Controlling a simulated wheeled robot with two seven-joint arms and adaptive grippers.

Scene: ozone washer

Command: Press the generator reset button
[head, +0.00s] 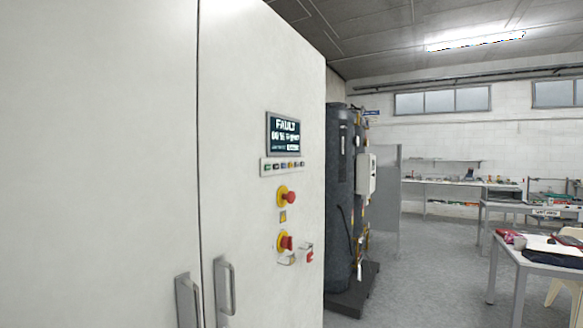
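A tall white cabinet (245,80) fills the left half of the head view. On its right door a dark display (283,135) reads "FAULT", with smaller text that I cannot read surely. Below it is a strip of several small coloured buttons (282,167). Under the strip, a red mushroom button (290,197) stands out from a yellow disc. Lower, a red switch (287,242) sits on a yellow plate, with a small red-and-white part (309,255) to its right. I cannot tell which control is the generator reset button. Neither gripper is in view.
Two vertical handles (224,287) stand out at the cabinet's door seam. A dark tank (340,200) on a dark base stands just right of the cabinet. A cluttered table (548,263) is at the right. Grey floor between tank and table is clear.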

